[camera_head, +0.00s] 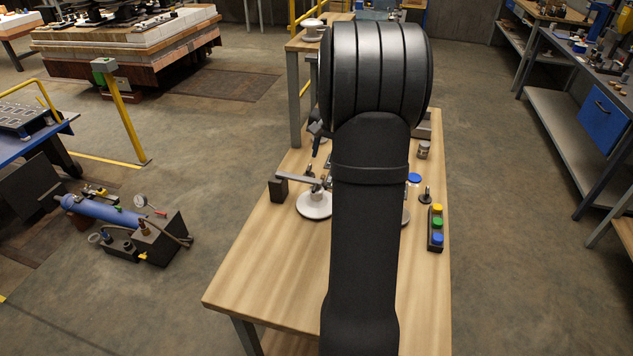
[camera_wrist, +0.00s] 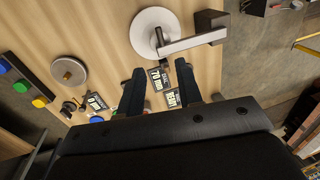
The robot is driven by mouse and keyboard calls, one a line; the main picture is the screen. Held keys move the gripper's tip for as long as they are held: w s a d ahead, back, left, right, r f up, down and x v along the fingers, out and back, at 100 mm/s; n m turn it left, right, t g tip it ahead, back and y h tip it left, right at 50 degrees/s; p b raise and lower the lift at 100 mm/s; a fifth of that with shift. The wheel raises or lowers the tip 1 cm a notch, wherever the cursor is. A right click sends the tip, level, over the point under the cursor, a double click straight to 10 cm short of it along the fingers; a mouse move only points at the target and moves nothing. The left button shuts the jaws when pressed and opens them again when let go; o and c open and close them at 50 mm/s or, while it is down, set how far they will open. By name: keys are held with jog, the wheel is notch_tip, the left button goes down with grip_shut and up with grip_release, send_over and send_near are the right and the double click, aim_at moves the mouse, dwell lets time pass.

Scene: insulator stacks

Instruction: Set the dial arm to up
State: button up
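The dial is a round white disc (camera_head: 314,204) on the wooden table, with a flat grey dial arm (camera_head: 301,178) that points left and ends in a black block (camera_head: 278,189). In the wrist view the white disc (camera_wrist: 143,25) and the grey arm (camera_wrist: 190,43) show clearly, and the arm points right to its black block (camera_wrist: 211,24). My gripper (camera_wrist: 157,74) has its two black fingers spread apart with nothing between them. It is over the table beside the dial, not touching it as far as I see. In the head view my arm hides most of the gripper.
A black box with yellow, green and blue buttons (camera_head: 437,228) stands on the table's right side. A second disc (camera_wrist: 68,72) lies beside the dial. Small black signs (camera_wrist: 160,79) and a blue knob (camera_head: 414,178) are close by. The table's front (camera_head: 270,280) is clear.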

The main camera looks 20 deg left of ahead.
aim_at(315, 187)
jog(key=f, duration=0.3)
jog(key=a+f, duration=0.1)
jog(key=f, duration=0.3)
jog(key=a+f, duration=0.1)
jog(key=f, duration=0.3)
jog(key=shift+a+f, duration=0.1)
jog(key=shift+a, duration=0.05)
grip_shut()
